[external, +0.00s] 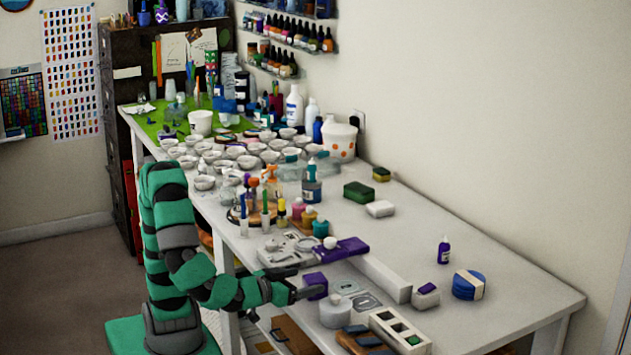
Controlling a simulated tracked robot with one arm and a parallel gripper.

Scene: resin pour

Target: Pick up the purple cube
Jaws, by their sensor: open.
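The purple cube (316,284) sits near the front edge of the white table, in the lower middle of the external view. My gripper (305,281) is at the cube with its jaws open. One finger shows on the far left side of the cube and the other crosses in front of its lower part. The cube appears to be between the fingers, but I cannot tell whether either finger touches it. The lower front of the cube is partly hidden by the near finger.
A white cylinder (336,312) stands just right of the gripper. A long white block (381,276) and a purple folded item (342,249) lie behind. A white compartment box (384,324) is at the near edge.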

